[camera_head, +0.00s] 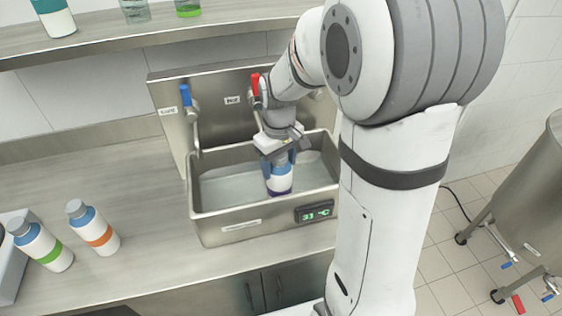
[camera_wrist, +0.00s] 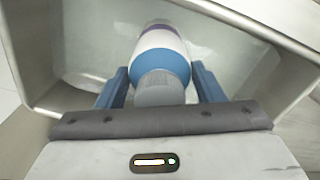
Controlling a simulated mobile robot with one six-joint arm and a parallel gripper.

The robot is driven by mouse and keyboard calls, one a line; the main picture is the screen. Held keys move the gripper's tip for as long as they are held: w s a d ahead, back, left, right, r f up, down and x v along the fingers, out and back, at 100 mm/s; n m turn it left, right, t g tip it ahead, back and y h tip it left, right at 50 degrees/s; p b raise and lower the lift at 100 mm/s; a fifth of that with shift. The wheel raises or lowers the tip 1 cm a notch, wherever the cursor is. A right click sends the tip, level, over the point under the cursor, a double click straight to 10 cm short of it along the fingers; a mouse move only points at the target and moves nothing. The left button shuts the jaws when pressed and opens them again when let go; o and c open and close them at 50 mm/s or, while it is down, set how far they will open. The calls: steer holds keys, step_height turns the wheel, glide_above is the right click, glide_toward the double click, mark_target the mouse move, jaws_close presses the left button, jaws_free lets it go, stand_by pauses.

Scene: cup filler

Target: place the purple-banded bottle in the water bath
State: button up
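The purple-banded bottle (camera_head: 280,179) is white with a blue shoulder and stands about upright inside the steel water bath (camera_head: 206,226). Its purple band shows low on its body, near the water; I cannot tell whether its base rests on the bath floor. In the wrist view the bottle (camera_wrist: 160,52) has its grey cap towards me. My gripper (camera_head: 279,157) reaches down into the bath from above. Its blue fingers lie on both sides of the bottle's shoulder and appear closed on it; they also show in the wrist view (camera_wrist: 161,84).
An orange-banded bottle (camera_head: 95,229) and a green-banded bottle (camera_head: 41,245) stand on the counter (camera_head: 120,190) left of the bath. Blue (camera_head: 186,95) and red (camera_head: 255,85) tap handles rise behind the bath. A shelf (camera_head: 150,33) runs above. The bath's left side is free.

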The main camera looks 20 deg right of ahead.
steer(key=o, duration=0.4)
steer(key=shift+r, duration=0.1)
step_height(320, 180, up, 11)
steer(key=shift+b, duration=0.35)
steer(key=shift+r, duration=0.35)
steer(key=shift+s+r, duration=0.2)
steer(key=shift+s, duration=0.1)
steer(key=s+f+m+t, duration=0.1)
steer(key=s, duration=0.4)
steer(key=s+f+m+t, duration=0.1)
steer(key=s+m, duration=0.1)
steer(key=s, duration=0.3)
steer(key=s+f+m+t, duration=0.1)
steer(key=s, duration=0.4)
steer(key=shift+s+d+f+m, duration=0.3)
steer(key=shift+s+d+f, duration=0.05)
steer(key=shift+f, duration=0.05)
